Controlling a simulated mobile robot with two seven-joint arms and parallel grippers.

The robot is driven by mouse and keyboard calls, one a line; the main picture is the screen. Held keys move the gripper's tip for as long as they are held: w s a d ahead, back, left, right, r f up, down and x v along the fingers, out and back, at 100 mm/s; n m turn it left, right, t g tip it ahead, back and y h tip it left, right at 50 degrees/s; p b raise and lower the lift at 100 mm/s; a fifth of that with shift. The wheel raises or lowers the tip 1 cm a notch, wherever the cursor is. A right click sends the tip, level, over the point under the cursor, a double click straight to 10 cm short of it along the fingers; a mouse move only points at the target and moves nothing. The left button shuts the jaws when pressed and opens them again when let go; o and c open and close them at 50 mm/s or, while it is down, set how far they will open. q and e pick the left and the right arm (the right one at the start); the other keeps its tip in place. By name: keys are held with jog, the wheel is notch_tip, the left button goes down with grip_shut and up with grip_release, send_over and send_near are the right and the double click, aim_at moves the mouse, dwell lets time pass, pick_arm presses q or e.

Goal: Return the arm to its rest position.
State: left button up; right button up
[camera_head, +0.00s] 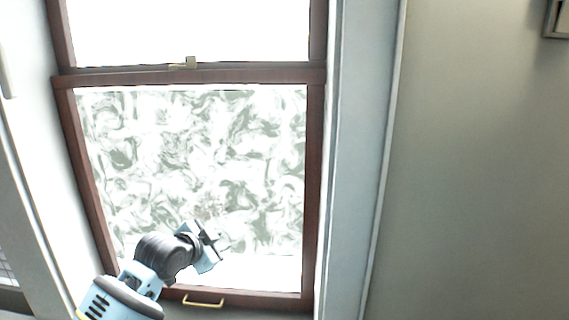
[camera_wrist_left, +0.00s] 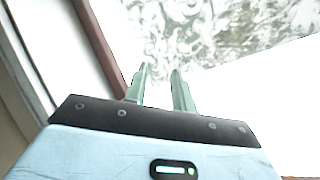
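My left arm comes in from the bottom left in the head view. Its left gripper (camera_head: 217,243) is in front of the lower window pane, near the bottom of the frame. In the left wrist view the two fingers of the left gripper (camera_wrist_left: 160,85) stand apart with a gap between them, and nothing is held there. My right gripper is not in view.
A window with a dark red-brown frame (camera_head: 314,190) fills the left half of the head view. Its lower pane (camera_head: 190,150) is patterned. A brass handle (camera_head: 203,302) sits on the bottom rail, and a latch (camera_head: 190,63) on the middle rail. A bare wall (camera_head: 480,180) is at right.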

pick_arm(q)
jog(key=s+f+n, duration=0.3)
jog(key=s+f, duration=0.6)
jog(key=f, duration=0.3)
jog(key=s+f+n, duration=0.2)
jog(key=s+f, duration=0.7)
jog(key=f, duration=0.4)
jog(key=s+a+f+n+y, duration=0.1)
jog(key=s+f, duration=0.2)
jog(key=s, duration=0.5)
jog(key=s+a+f+n+g+y, duration=0.1)
jog(key=s+a+f+n, duration=0.1)
jog(key=s, duration=0.6)
jog(key=s+a+f+n+g, duration=0.1)
jog(key=s+f, duration=0.3)
jog(key=s, duration=0.5)
jog(key=shift+a+f+n+y, duration=0.2)
jog(key=shift+a+n+y, duration=0.1)
jog(key=shift+n+y, duration=0.15)
